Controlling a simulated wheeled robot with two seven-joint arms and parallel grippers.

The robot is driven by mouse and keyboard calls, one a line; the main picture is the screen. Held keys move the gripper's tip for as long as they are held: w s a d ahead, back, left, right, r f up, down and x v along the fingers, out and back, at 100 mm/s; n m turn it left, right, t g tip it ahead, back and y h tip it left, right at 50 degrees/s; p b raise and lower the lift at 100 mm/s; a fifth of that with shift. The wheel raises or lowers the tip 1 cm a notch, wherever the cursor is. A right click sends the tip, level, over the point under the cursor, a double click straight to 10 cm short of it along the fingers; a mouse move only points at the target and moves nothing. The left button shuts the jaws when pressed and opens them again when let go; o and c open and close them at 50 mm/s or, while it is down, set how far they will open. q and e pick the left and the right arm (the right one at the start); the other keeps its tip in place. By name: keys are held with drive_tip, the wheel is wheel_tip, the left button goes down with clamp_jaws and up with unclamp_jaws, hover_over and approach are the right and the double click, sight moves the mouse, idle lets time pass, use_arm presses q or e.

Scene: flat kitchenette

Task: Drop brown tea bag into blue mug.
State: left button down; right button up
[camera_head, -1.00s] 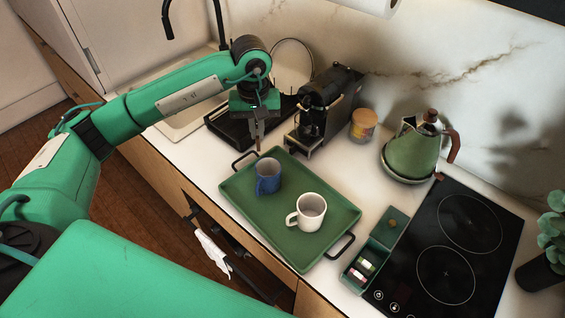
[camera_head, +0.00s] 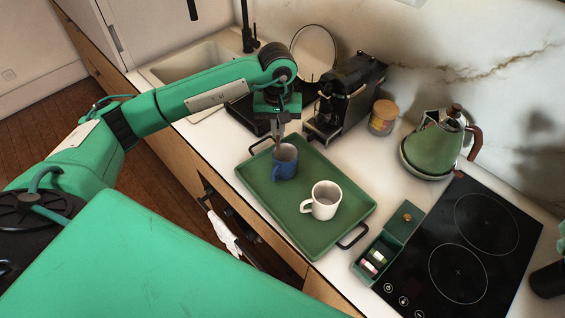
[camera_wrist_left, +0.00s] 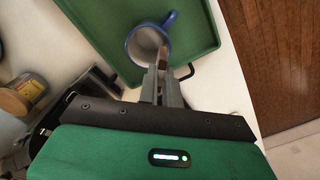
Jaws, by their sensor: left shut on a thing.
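The blue mug (camera_head: 286,167) stands upright at the far left of the green tray (camera_head: 262,198). In the left wrist view the mug (camera_wrist_left: 134,56) shows its pale inside and its handle. My left gripper (camera_head: 278,139) points down at the mug's far left rim. It is shut on the brown tea bag, which shows as a small brown strip in the left wrist view (camera_wrist_left: 164,57), over the mug's opening. In the head view the tea bag (camera_head: 278,146) is partly hidden. Whether it touches the mug I cannot tell. My right gripper is not in view.
A white mug (camera_head: 325,200) stands nearby on the tray. A green tea box (camera_head: 366,276) with several bags lies right of the tray, near the cooktop (camera_head: 450,250). The coffee machine (camera_head: 344,95), jar (camera_head: 383,118) and kettle (camera_head: 435,145) stand behind.

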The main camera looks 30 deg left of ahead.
use_arm(q)
drive_tip(key=c, duration=1.5)
unclamp_jaws()
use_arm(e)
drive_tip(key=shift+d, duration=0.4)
use_arm(q)
drive_tip(key=shift+r, duration=0.1)
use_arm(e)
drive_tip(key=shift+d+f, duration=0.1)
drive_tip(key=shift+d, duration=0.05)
